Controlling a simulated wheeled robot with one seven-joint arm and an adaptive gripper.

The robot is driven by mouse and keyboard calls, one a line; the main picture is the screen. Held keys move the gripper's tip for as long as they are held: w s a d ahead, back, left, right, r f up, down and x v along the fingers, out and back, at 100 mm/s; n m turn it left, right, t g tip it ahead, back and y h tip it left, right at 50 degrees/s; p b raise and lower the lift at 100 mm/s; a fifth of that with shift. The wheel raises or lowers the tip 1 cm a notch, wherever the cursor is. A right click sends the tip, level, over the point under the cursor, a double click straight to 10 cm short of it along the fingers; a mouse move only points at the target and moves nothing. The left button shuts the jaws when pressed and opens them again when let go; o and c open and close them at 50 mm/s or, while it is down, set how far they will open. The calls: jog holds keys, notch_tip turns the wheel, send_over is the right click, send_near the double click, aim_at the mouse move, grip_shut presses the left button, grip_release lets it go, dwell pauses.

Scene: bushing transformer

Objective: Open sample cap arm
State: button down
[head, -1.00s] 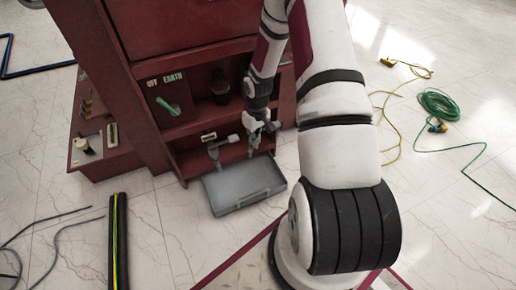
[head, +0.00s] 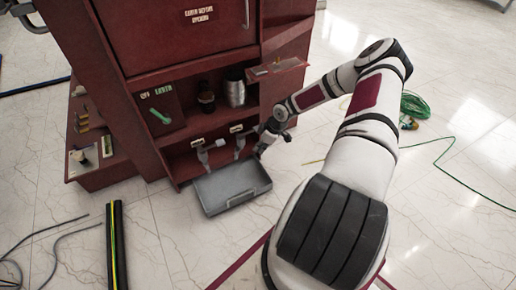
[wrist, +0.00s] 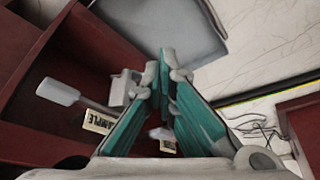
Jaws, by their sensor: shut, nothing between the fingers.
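In the wrist view a grey paddle-like arm (wrist: 58,91) reaches toward a grey fitting (wrist: 125,88), beside a label reading SAMPLE (wrist: 98,121). A second label (wrist: 168,147) and a grey piece (wrist: 162,133) show between my fingers. In the head view two grey fittings, a left one (head: 203,157) and a right one (head: 240,143), hang in the lower cabinet compartment above a grey tray (head: 212,212). The right one appears to be the sample one. My gripper (head: 261,152) is shut and empty, just right of the right fitting. Its green fingers (wrist: 166,80) appear beside the sample fitting; contact is unclear.
A small open red flap (head: 278,68) juts out above my gripper.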

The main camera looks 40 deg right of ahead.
jog(key=w+a+f+b, duration=0.3)
jog(key=w+f, duration=0.2)
jog(key=f, duration=0.1)
jog(key=shift+w+a+f+b, duration=0.2)
jog(key=shift+w+a+b, duration=0.05)
jog(key=shift+a+b, duration=0.05)
jog(key=shift+w+a+m, duration=0.25)
jog(key=shift+a+m, duration=0.25)
jog(key=shift+m, duration=0.1)
dwell(0.4)
jog(key=shift+w+a, duration=1.35)
jog(key=shift+a, duration=0.2)
